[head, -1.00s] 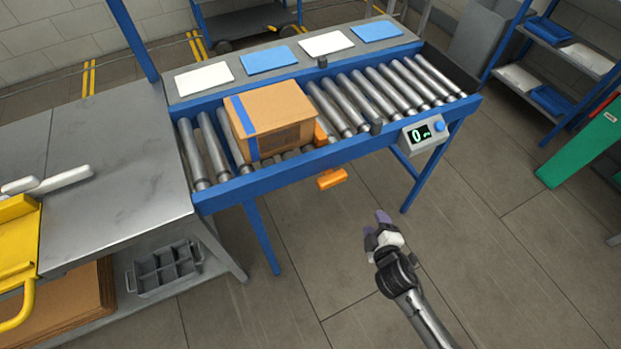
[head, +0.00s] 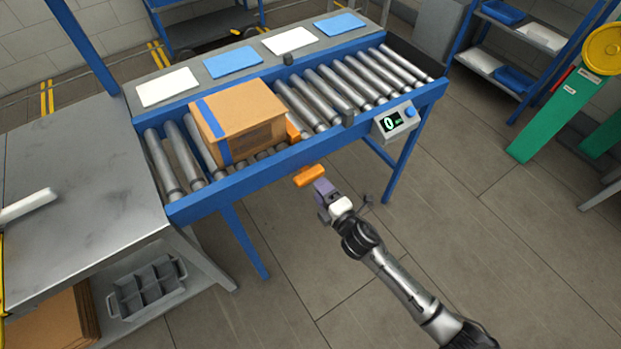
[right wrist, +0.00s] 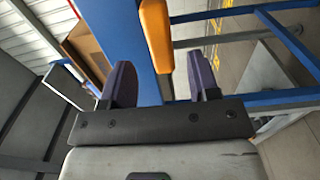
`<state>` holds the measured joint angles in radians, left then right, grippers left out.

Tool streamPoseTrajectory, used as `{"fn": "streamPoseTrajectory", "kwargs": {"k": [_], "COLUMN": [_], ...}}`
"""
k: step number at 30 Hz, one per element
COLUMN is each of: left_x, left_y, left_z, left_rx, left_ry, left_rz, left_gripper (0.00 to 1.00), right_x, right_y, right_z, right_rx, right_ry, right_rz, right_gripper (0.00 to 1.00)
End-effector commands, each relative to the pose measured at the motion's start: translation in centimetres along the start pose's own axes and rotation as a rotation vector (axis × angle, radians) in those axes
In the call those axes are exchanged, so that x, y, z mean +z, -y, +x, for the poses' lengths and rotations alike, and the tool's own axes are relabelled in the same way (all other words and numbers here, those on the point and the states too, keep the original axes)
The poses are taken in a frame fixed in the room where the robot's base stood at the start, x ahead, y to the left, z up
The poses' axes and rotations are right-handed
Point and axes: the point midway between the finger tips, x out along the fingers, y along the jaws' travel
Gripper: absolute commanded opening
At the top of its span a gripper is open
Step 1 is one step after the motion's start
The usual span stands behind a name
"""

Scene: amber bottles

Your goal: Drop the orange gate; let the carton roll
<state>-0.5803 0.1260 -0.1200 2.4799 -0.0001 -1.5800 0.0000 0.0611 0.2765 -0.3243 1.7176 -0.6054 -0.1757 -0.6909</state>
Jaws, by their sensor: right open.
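The brown carton (head: 240,115) with blue tape sits on the rollers of the blue-framed conveyor (head: 250,168), against the orange gate (head: 293,130) on its right side. The gate's orange handle (head: 309,176) sticks out from the front rail. My right gripper (head: 323,190) is just below and right of the handle. In the right wrist view the open fingers (right wrist: 160,65) point at the handle (right wrist: 157,35), whose near end shows between them. They are not closed on it. A brown carton edge (right wrist: 85,45) shows at upper left. My left gripper is not in view.
Free rollers (head: 345,88) lie right of the carton, with a display box (head: 394,121) on the front rail. A grey table (head: 80,180) adjoins the conveyor's left end. A green stand (head: 545,115) is at right. Open floor lies in front.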

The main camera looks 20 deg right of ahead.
Motion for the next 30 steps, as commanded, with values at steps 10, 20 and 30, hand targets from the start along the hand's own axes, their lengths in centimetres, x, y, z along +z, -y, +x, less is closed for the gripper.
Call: {"fn": "streamPoseTrajectory", "kwargs": {"k": [10,20,30], "left_x": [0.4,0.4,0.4], "left_y": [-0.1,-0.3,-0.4], "left_z": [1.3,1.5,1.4], "left_rx": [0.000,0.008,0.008], "left_ry": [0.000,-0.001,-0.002], "left_rz": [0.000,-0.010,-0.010], "left_gripper": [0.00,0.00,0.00], "right_x": [0.0,0.0,0.0], "right_y": [0.1,0.0,0.0], "right_z": [4.6,5.7,5.7], "right_rx": [0.000,-0.001,-0.001], "right_ry": [0.000,0.000,0.000], "right_rz": [0.001,0.001,0.001], "right_gripper": [0.55,0.55,0.41]}}
